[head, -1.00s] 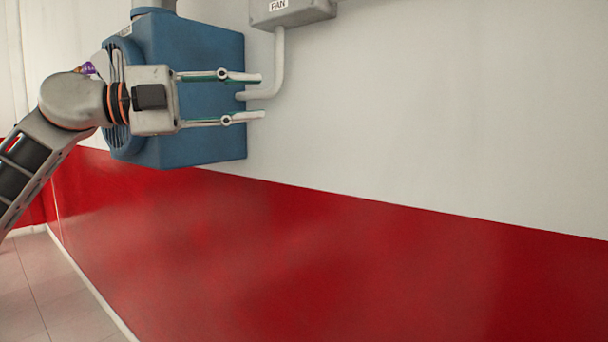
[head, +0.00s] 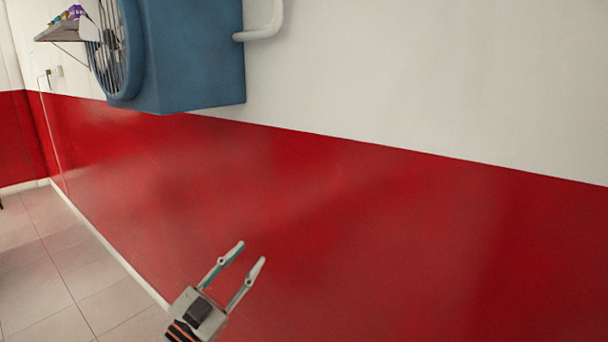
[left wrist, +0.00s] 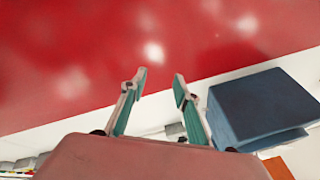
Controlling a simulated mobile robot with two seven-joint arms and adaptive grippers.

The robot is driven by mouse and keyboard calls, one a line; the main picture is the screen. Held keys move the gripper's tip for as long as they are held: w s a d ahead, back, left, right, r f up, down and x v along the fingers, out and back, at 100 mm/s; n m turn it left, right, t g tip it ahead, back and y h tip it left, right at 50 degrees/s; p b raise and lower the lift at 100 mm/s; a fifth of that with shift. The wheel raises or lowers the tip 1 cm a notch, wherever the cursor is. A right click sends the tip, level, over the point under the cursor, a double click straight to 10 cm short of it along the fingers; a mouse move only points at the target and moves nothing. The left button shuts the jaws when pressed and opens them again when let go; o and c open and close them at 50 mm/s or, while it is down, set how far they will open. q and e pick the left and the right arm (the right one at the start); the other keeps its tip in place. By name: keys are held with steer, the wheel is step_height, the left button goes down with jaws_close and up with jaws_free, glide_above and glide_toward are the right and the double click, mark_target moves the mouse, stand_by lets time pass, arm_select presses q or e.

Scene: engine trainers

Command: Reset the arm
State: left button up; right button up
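My left gripper (head: 253,256) is low in the head view, in front of the red lower wall, with its two fingers pointing up and to the right. The fingers are apart and nothing is between them. In the left wrist view the two fingers (left wrist: 161,82) also stand apart and empty, with the red wall beyond them. My right gripper is in neither view.
A blue fan housing (head: 195,55) is fixed to the wall at the upper left, well above my left gripper. A small shelf (head: 58,32) holds items beside it. The red wall panel (head: 400,240) is bare. Tiled floor (head: 60,265) is open at lower left.

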arm_select(q)
steer(key=s+a+f+n+g+y, duration=0.1)
steer(key=s+a+f+n+y, duration=0.15)
steer(key=s+f, duration=0.55)
steer(key=s+a+f+n+g+y, duration=0.2)
steer(key=s+f+y, duration=0.15)
steer(key=f, duration=0.85)
steer(key=s+a+f+n+g+y, duration=0.1)
steer(key=s+a+f+n+y, duration=0.15)
steer(key=s+f, duration=0.55)
steer(key=s+f+n+g+y, duration=0.1)
steer(key=s+f+g, duration=0.2)
steer(key=s+f, duration=0.7)
steer(key=shift+s+a+f+g+y, duration=0.15)
steer(key=shift+a+f+g+y, duration=0.2)
steer(key=shift+f, duration=0.4)
